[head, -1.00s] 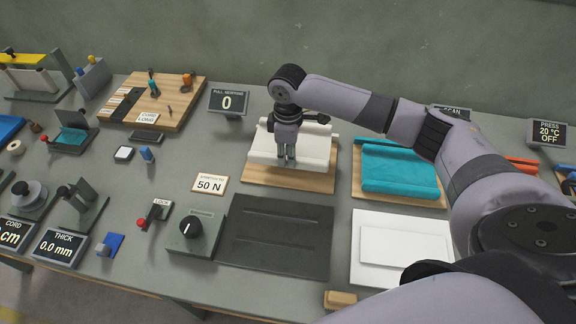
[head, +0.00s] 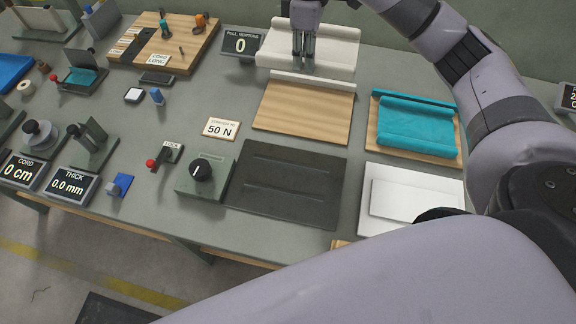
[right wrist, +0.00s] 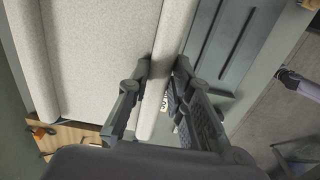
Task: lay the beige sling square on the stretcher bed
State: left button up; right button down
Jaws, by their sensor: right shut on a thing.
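The beige sling (head: 336,50), a pale cloth with thick rolled hems, is up at the back of the bench in the head view. My right gripper (head: 303,66) is shut on its near hem. In the right wrist view, my right gripper's fingers (right wrist: 160,72) straddle the hem of the sling (right wrist: 100,55), with the cloth spread flat to the left. The dark stretcher bed (head: 285,185), a flat plate with two grooves, lies bare at the front middle. It also shows in the right wrist view (right wrist: 228,45).
A bare wooden board (head: 303,108) with a pale strip lies between sling and bed. A teal sling (head: 415,125) on its board and a white block (head: 415,200) are to the right. A knob box (head: 204,178) and 50 N sign (head: 221,128) stand left of the bed.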

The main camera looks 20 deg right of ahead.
jog(key=shift+a, duration=0.1)
dwell(0.5)
jog(key=shift+s+a+f, duration=0.1)
jog(key=shift+s+f, duration=0.1)
jog(key=shift+s, duration=0.1)
jog(key=s+a+f+m, duration=0.2)
jog(key=s+a+m, duration=0.1)
jog(key=s+m, duration=0.2)
jog(key=s+a+f+m, duration=0.3)
jog(key=s+m, duration=0.2)
jog(key=s, duration=0.5)
jog(key=shift+s+a+m, duration=0.15)
jog(key=shift+s+m, duration=0.15)
jog(key=shift+f, duration=0.1)
